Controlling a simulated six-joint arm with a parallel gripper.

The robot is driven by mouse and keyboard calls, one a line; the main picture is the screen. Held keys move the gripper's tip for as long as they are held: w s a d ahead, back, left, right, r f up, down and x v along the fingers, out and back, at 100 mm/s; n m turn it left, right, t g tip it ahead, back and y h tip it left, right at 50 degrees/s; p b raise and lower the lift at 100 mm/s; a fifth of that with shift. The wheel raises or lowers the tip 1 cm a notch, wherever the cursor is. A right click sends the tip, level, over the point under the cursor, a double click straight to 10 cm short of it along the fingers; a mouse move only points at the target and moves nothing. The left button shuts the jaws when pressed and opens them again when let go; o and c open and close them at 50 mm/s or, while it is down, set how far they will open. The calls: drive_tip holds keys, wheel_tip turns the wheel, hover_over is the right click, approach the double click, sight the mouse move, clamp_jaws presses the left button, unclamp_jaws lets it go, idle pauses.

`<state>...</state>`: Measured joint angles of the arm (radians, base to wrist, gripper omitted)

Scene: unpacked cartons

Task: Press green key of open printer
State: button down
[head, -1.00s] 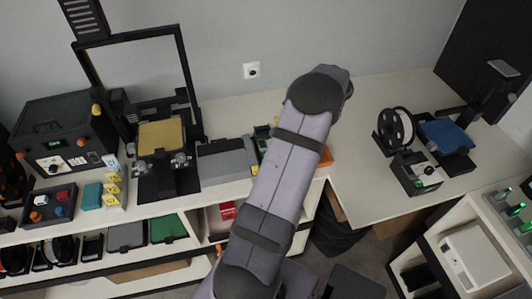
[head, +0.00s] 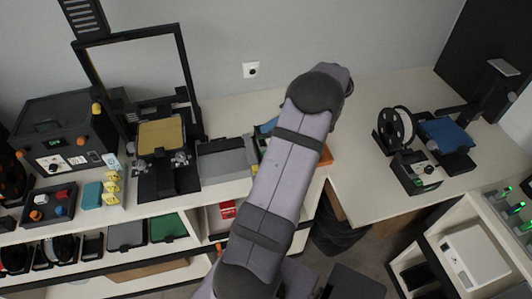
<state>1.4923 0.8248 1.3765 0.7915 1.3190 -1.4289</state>
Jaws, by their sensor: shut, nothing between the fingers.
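Two open-framed machines look like printers. One at the left has a tall black frame (head: 184,62) around a gold bed (head: 161,135). One at the right has a blue bed (head: 446,133), a spool (head: 395,126) and a small dark control box (head: 415,173) with a pale panel. I cannot make out which small mark on them is the green key. My arm rises through the middle and bends at its top; my gripper is hidden behind it.
A dark enclosed machine (head: 66,138) with a green display stands at the far left. A grey box (head: 225,160) sits left of my arm, with a blue thing (head: 268,125) partly hidden behind my arm. The right table (head: 362,150) has bare room between my arm and the spool.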

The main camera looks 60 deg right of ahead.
drive_tip(key=shift+f, duration=0.1)
wheel_tip(320, 180, down, 8)
drive_tip(key=b, duration=0.3)
drive_tip(key=shift+r, duration=0.25)
drive_tip(key=shift+f+b, duration=0.6)
drive_tip(key=shift+b, duration=0.15)
